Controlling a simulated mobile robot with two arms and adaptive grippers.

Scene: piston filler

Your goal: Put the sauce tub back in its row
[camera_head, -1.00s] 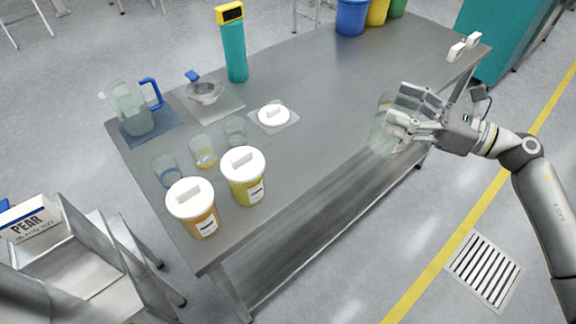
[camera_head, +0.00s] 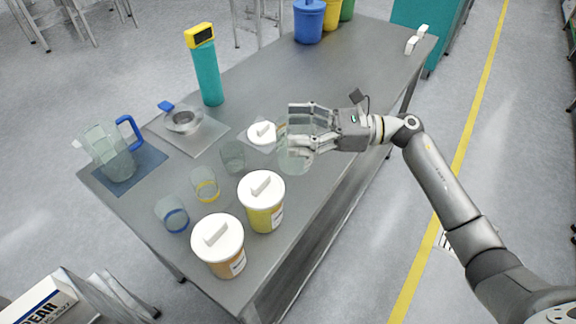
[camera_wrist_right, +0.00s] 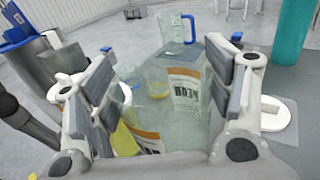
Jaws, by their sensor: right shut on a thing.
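My right gripper (camera_head: 291,126) is shut on a clear, see-through tub (camera_head: 297,158) and holds it over the table, close to the right of a white lid (camera_head: 261,133). In the right wrist view the clear tub (camera_wrist_right: 140,75) sits between the two fingers; labels show through or on it, and I cannot tell which. Several clear tubs (camera_head: 232,156) stand in a slanting row on the table. In front of them stand a yellow-filled tub (camera_head: 264,216) and an orange-filled tub (camera_head: 222,260), both with white lids. My left gripper is not in view.
The steel table (camera_head: 330,60) is bare toward the back. A clear jug with blue handle (camera_head: 112,155), a strainer (camera_head: 184,120) on a mat and a teal column (camera_head: 206,75) stand at the left. Blue (camera_head: 309,20) and yellow bins stand at the far end.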

